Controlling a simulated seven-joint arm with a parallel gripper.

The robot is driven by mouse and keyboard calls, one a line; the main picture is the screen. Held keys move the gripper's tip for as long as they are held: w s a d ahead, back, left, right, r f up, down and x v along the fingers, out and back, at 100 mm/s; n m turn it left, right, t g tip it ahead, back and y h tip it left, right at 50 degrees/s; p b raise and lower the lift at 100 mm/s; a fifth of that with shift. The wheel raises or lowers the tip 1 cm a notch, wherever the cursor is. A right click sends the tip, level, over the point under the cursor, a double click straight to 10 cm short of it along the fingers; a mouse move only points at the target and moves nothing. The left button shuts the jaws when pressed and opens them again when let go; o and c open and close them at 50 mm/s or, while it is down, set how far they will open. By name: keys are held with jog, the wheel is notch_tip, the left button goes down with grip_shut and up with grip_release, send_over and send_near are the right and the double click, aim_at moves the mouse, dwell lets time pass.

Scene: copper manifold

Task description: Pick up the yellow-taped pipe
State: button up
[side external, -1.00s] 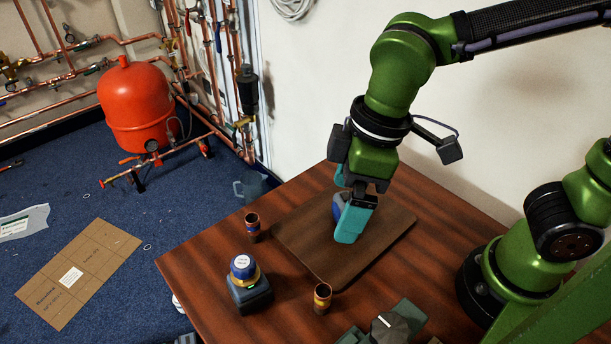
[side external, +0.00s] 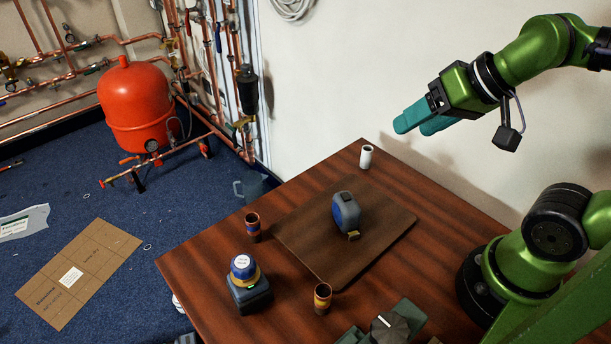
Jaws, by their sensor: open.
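The yellow-taped pipe (side external: 322,298) is a short copper piece with a yellow band, standing upright on the wooden table near its front edge, right of the blue-capped container. A similar short copper pipe with a dark bluish band (side external: 253,227) stands upright further back on the left. A short white pipe piece (side external: 366,157) stands at the table's far corner. My gripper (side external: 412,124) has teal fingers and is raised well above the table at the right, pointing left. It is open, and nothing shows between its fingers. It is far from the yellow-taped pipe.
A blue and grey tape measure (side external: 346,213) sits on a brown board (side external: 310,262) mid-table. A dark container with a blue cap (side external: 248,285) stands left of the yellow-taped pipe. A grey-green tool (side external: 390,326) lies at the front edge. Bare table (side external: 215,262) shows around the board.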

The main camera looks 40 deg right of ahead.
jog(key=a+f+n+g, duration=0.2)
jog(key=a+n, duration=0.2)
jog(key=a, duration=0.3)
jog(key=n+g+h, duration=0.2)
jog(key=n+g, duration=0.3)
jog(key=n, duration=2.4)
send_over(323, 291)
jog(key=s, duration=0.1)
notch_tip(323, 291, down, 5)
notch_tip(323, 291, down, 11)
jog(key=shift+r, duration=0.2)
jog(key=shift+w+f, duration=0.15)
jog(key=shift+f, duration=0.75)
jog(key=shift+w+f, duration=0.2)
jog(key=shift+f, duration=0.75)
jog(key=shift+w+f, duration=0.15)
jog(key=shift+f, duration=0.75)
grip_shut()
